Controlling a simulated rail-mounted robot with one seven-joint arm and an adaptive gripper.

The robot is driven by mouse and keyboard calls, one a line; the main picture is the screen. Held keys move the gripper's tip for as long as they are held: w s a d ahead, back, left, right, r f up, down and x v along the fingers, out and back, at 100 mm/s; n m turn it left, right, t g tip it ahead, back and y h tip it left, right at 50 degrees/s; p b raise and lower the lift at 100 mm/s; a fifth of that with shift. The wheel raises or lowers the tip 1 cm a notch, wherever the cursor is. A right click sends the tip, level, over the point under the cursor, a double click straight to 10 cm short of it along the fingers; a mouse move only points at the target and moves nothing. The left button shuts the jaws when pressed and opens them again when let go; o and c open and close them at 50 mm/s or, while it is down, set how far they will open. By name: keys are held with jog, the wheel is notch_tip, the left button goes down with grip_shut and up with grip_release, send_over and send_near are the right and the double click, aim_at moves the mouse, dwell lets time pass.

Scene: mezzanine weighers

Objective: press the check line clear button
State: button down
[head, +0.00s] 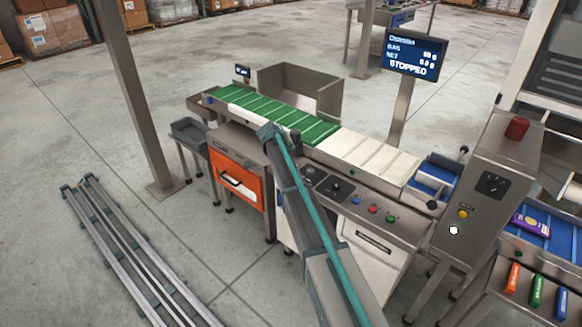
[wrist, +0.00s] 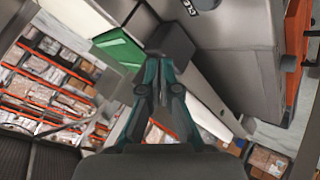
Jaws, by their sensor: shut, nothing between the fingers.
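The checkweigher's front panel (head: 385,228) carries a blue button (head: 356,200), a red button (head: 373,208) and a green button (head: 390,218). Their labels are too small to read in the head view. I cannot tell which blue button of the head view this is. My gripper (head: 268,132) is shut and empty, over the front edge of the green belt (head: 270,115), left of the panel buttons. It also shows in the wrist view (wrist: 165,52).
A screen (head: 414,54) reads "STOPPED". The right cabinet (head: 490,185) has a yellow button (head: 463,213), a white button (head: 453,230) and a red beacon (head: 517,128). An orange-fronted bin (head: 237,182) is below the belt. A post (head: 135,90) stands left; open floor lies beyond.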

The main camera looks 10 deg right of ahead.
notch_tip(320, 180, down, 6)
jog(key=shift+r+b, duration=0.2)
jog(key=shift+b, duration=0.65)
jog(key=shift+f+b, duration=0.3)
jog(key=shift+f, duration=0.3)
dwell(0.3)
jog(key=shift+f+b, duration=0.45)
jog(key=shift+f+b, duration=0.3)
jog(key=shift+f, duration=0.15)
dwell(0.6)
jog(key=shift+r, duration=0.15)
dwell(0.3)
jog(key=shift+r, duration=0.7)
jog(key=shift+r, duration=0.1)
